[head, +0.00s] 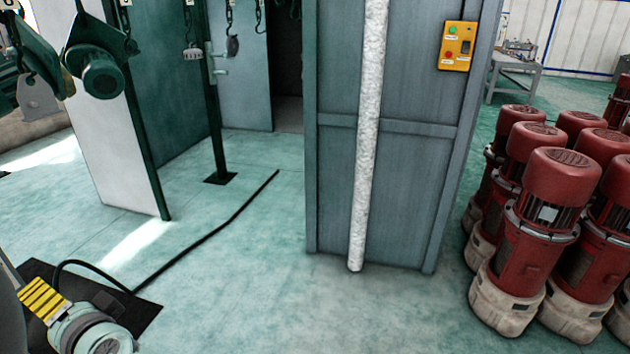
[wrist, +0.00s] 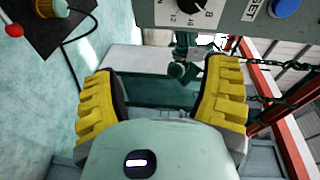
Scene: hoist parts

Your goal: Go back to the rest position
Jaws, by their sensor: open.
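My gripper (wrist: 162,72) is open in the wrist view. Its two yellow ribbed fingers stand apart with nothing between them. A grey control panel (wrist: 185,8) with a black numbered dial (wrist: 195,10) and a blue button (wrist: 286,7) is just beyond the fingertips, at the top of that view. I cannot tell whether the fingers touch it. A green hoist part (wrist: 182,68) with chains shows beyond the gap between the fingers. In the head view, green hoists (head: 97,65) hang at the upper left. The gripper's full pose is not clear there.
A grey cabinet (head: 415,190) with a yellow button box (head: 457,46) stands in the middle. Several red motors (head: 543,215) crowd the right. A black cable (head: 210,233) runs across the floor to a dark mat (head: 140,315). The green floor (head: 240,300) between is clear.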

